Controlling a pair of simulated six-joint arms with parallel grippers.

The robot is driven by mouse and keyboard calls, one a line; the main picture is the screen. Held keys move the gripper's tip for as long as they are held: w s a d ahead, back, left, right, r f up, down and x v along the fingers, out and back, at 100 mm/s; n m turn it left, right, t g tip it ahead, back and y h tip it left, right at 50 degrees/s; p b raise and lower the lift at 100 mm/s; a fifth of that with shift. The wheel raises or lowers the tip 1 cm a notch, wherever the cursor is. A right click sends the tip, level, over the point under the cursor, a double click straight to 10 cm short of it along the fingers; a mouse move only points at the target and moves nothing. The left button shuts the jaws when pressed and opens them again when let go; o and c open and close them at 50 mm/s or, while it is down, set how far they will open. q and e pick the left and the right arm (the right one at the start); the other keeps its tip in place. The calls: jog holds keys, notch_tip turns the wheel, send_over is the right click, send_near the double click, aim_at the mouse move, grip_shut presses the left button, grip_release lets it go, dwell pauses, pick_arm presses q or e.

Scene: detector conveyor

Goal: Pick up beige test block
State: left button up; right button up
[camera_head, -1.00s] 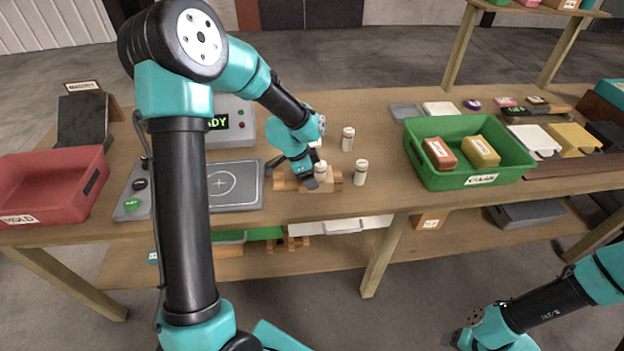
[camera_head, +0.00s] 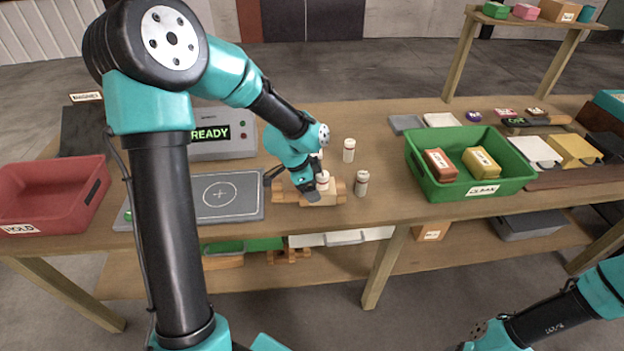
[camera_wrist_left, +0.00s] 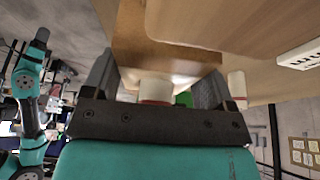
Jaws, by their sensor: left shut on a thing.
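The beige test block (camera_head: 325,197) is at the front middle of the table, a small light wooden piece with brown wood showing on either side. A white capped cylinder (camera_head: 323,180) stands at it, partly covered by the fingers. My left gripper (camera_head: 312,190) comes down over the block from above and is shut on it. In the left wrist view, the block (camera_wrist_left: 165,60) fills the space between the two dark fingers, with a white round piece (camera_wrist_left: 157,90) close to the palm. I cannot tell whether the block is clear of the table. My right arm shows at lower right; its gripper is outside the picture.
Two white capped cylinders, one behind (camera_head: 348,150) and one close right (camera_head: 361,184), stand near the gripper. A grey plate (camera_head: 240,210) and a detector box reading READY (camera_head: 225,148) are left. A red bin (camera_head: 85,205) and a green bin (camera_head: 430,195) with two blocks flank them.

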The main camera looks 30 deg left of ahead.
pick_arm(q)
jog(key=s+d+r, duration=0.1)
jog(key=s+d, duration=0.5)
jog(key=s, duration=0.4)
jog(key=shift+s+d, duration=0.15)
jog(key=shift+s, duration=0.15)
jog(key=shift+r, duration=0.1)
